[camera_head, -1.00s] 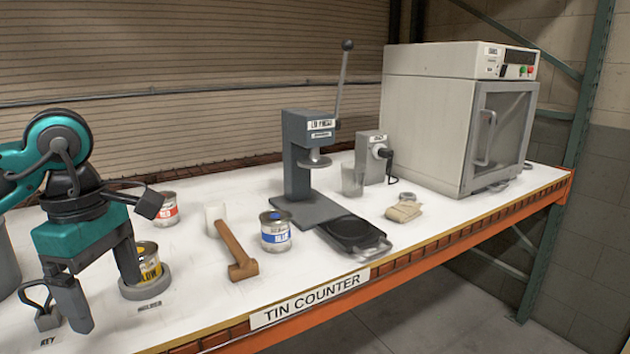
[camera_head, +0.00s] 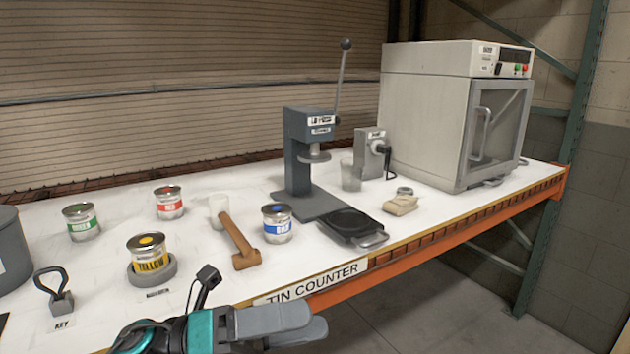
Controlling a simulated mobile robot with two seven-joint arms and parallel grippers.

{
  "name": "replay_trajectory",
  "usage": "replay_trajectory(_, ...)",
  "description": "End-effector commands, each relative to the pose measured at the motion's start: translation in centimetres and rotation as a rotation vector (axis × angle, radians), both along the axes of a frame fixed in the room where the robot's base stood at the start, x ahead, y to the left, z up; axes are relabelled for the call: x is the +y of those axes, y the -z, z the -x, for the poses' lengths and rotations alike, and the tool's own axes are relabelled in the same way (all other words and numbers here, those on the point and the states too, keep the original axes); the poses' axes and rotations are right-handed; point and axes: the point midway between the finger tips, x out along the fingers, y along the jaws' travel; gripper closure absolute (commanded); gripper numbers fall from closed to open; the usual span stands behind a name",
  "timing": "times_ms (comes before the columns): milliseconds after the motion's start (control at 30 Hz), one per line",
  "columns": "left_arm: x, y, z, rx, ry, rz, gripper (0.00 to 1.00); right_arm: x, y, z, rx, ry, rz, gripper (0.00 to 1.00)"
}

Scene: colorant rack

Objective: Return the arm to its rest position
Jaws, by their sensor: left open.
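My left gripper (camera_head: 305,325) is at the bottom of the head view, in front of the counter's front edge and below the sign. Its fingers point to the right and hold nothing. The teal wrist (camera_head: 185,335) shows behind the fingers, and the rest of the left arm is out of the picture. My right gripper is not in view. The yellow tin (camera_head: 148,254) stands upright on a round grey base on the white counter (camera_head: 205,285), apart from the gripper.
A green tin (camera_head: 82,222), red tin (camera_head: 169,203), blue tin (camera_head: 277,224), mallet (camera_head: 239,243) and key (camera_head: 56,292) are on the counter. The counter edge (camera_head: 400,252) is orange.

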Motion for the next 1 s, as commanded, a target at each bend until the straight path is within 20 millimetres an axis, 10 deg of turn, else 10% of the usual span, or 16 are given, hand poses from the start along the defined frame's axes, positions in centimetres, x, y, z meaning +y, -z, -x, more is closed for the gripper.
replay_trajectory(167,3.1,3.5,-3.8,0.582,-0.269,0.349,0.14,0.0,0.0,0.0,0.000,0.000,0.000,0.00)
replay_trajectory(333,8.3,12.6,-5.1,1.161,-0.540,0.638,0.14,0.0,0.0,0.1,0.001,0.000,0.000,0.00)
replay_trajectory(600,14.2,28.4,2.3,1.903,-0.913,0.974,0.14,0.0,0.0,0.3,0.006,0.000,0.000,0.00)
replay_trajectory(800,15.3,33.1,7.0,2.136,-1.042,1.074,0.14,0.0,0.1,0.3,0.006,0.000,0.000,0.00)
replay_trajectory(1000,15.4,33.6,7.6,2.164,-1.057,1.089,0.14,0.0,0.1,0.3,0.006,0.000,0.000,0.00)
